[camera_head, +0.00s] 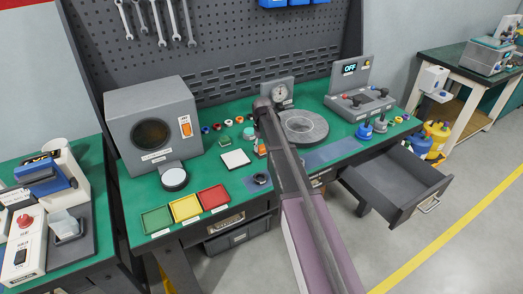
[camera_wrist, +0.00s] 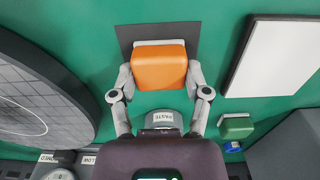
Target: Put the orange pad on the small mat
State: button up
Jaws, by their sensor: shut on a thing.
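The orange pad (camera_wrist: 159,68) is a rounded block with a pale base, between the two fingers of my gripper (camera_wrist: 160,78) in the wrist view. My gripper is shut on it. A small dark grey mat (camera_wrist: 148,31) lies on the green bench top behind and under the pad in the picture. The pad covers part of the mat; I cannot tell whether they touch. In the head view the orange pad (camera_head: 262,150) shows as a small patch beside my arm, which hides much of that area.
A large round plate (camera_wrist: 40,90) is on the left in the wrist view; a white tile (camera_wrist: 275,55) and a green pad (camera_wrist: 236,127) are on the right. A grey jar (camera_wrist: 163,119) sits between my fingers. An open drawer (camera_head: 395,185) juts out at right in the head view.

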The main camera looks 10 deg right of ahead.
aim_at(262, 146)
jog(key=shift+f, duration=0.25)
jog(key=o, duration=1.1)
jog(key=shift+r, duration=0.1)
jog(key=shift+o, duration=0.2)
jog(key=shift+r, duration=0.1)
notch_tip(262, 146, up, 12)
jog(key=p, duration=1.2)
jog(key=s+m, duration=0.3)
jog(key=s, duration=2.6)
jog(key=shift+s+m, duration=0.3)
